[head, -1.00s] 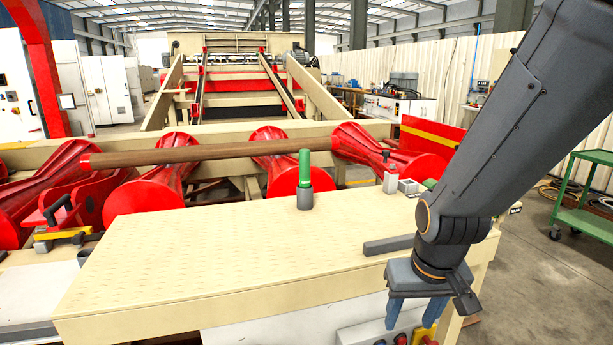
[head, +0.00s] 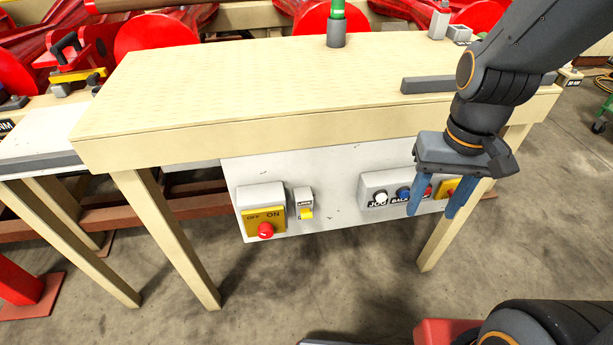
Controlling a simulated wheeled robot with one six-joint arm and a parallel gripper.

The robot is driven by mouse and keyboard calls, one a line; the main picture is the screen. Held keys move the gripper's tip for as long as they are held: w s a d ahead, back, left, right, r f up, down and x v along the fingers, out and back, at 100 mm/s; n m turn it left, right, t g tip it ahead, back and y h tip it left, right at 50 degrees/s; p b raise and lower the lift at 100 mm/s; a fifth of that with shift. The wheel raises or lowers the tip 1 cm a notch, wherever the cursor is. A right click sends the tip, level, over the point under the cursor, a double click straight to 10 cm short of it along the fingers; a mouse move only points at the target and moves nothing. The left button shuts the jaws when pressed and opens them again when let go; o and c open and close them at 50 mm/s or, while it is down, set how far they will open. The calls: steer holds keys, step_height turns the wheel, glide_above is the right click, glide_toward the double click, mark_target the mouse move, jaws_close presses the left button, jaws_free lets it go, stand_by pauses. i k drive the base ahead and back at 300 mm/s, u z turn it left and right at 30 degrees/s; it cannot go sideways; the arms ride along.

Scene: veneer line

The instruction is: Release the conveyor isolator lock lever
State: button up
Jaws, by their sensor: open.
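The isolator (head: 264,214) is a grey box with a yellow OFF/ON plate and a red knob, on the white panel under the table's front edge. Just right of it is a small grey unit with a small label and a yellow lever (head: 306,213) at its lower part. The label is too small to read surely, and the lever's exact position is hard to tell. My gripper (head: 434,208) hangs with its two blue fingers apart and empty, pointing down, in front of the right part of the panel. It is well right of the lever and touches neither it nor the isolator.
A button box (head: 372,181) with white, blue and red buttons is partly behind my gripper, with a yellow piece at its right. The tabletop (head: 240,80) overhangs the white panel (head: 335,195). Table legs (head: 168,235) stand at both sides.

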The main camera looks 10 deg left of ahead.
mark_target(305, 213)
steer(key=z, duration=0.55)
steer(key=k, duration=1.35)
steer(key=u, duration=0.1)
steer(key=i, duration=0.7)
steer(key=u, duration=0.45)
